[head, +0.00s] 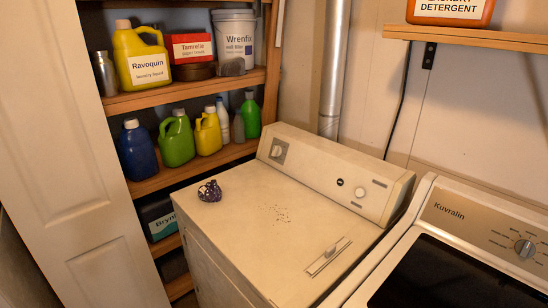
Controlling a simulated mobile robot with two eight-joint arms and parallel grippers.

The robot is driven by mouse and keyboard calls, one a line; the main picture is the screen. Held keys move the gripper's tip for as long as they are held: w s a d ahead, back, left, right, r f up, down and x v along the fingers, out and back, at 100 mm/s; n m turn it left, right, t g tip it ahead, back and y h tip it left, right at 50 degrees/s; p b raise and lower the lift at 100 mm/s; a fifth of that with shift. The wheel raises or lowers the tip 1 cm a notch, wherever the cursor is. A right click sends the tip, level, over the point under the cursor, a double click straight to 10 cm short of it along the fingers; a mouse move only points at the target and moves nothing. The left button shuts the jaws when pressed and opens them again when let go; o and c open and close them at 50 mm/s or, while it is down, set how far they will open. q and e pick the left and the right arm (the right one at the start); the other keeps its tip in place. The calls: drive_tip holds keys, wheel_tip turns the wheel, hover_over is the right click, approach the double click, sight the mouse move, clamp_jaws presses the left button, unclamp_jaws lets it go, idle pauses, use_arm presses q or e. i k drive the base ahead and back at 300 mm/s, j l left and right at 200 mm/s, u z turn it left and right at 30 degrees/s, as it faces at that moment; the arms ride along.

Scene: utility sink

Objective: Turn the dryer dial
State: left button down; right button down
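A cream, worn machine (255,235) stands in the middle, with a slot-like panel (328,257) on its top; it looks like the dryer. Its raised back console (320,165) carries a square-plated dial (278,151) at the left end and a small round light knob (360,193) toward the right, beside a dark oval mark. The second machine, labelled Kuvralin, has a grey round dial (525,249) on its panel at the right edge. Neither of my grippers is in view.
A small dark patterned pot (210,191) sits on the cream machine's top. Wooden shelves (190,92) with bottles stand at left, beside a white door (70,150). A metal duct (334,70) rises behind. A wall shelf (480,40) holds an orange detergent container (450,10).

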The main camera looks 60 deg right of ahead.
sight(276, 152)
drive_tip(key=k+j+z, duration=0.1)
drive_tip(key=j+z, duration=0.15)
drive_tip(key=z, duration=0.2)
drive_tip(key=k+j+z, duration=0.1)
drive_tip(key=z, duration=0.35)
drive_tip(key=j+z, duration=0.1)
drive_tip(key=z, duration=1.05)
drive_tip(key=i+j, duration=0.2)
drive_tip(key=j+u, duration=0.05)
drive_tip(key=j, duration=0.05)
